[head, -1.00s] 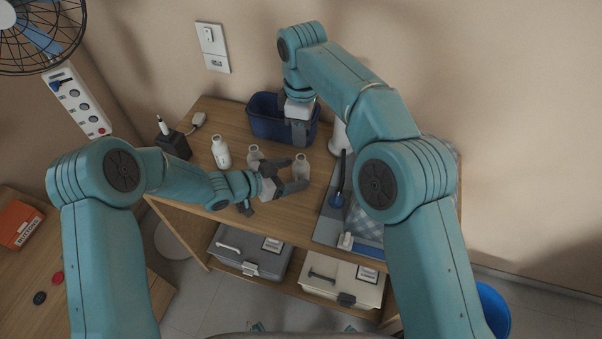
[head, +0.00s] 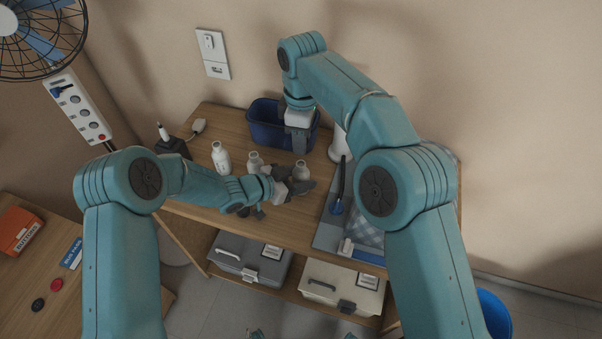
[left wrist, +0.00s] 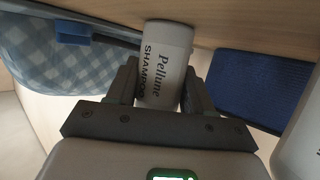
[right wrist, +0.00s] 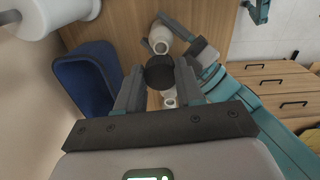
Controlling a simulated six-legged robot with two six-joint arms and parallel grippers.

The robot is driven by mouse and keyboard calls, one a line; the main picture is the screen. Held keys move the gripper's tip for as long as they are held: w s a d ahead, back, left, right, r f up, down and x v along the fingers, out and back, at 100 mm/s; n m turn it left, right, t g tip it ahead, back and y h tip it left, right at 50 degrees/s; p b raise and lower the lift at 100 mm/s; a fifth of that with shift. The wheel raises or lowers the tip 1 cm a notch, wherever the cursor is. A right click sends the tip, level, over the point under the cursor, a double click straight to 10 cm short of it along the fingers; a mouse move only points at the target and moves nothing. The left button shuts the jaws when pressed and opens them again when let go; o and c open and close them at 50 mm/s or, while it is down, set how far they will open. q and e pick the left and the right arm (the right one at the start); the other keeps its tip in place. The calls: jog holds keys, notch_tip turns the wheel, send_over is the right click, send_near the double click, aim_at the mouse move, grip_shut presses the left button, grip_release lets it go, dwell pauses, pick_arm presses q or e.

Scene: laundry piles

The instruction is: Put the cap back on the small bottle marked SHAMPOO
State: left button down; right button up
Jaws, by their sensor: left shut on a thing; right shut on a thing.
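The small white bottle marked SHAMPOO (left wrist: 165,65) is between my left gripper's fingers in the left wrist view. Its uncapped neck shows in the head view (head: 301,165) and the right wrist view (right wrist: 160,40). My left gripper (head: 302,180) is shut on this bottle, low over the wooden top; I cannot tell whether its base touches. My right gripper (head: 299,142) is shut on a dark round cap (right wrist: 159,73), in front of the blue bin. The cap is hidden in the head view. The cap is apart from the bottle.
Two other white bottles (head: 221,157) (head: 255,162) stand left of the held one. A blue bin (head: 264,128) stands at the back. A white roll (right wrist: 52,12) is near the right gripper.

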aim_at(302, 163)
jog(key=shift+f, duration=2.3)
jog(key=shift+f, duration=0.1)
jog(key=shift+f, duration=0.8)
jog(key=shift+f, duration=0.55)
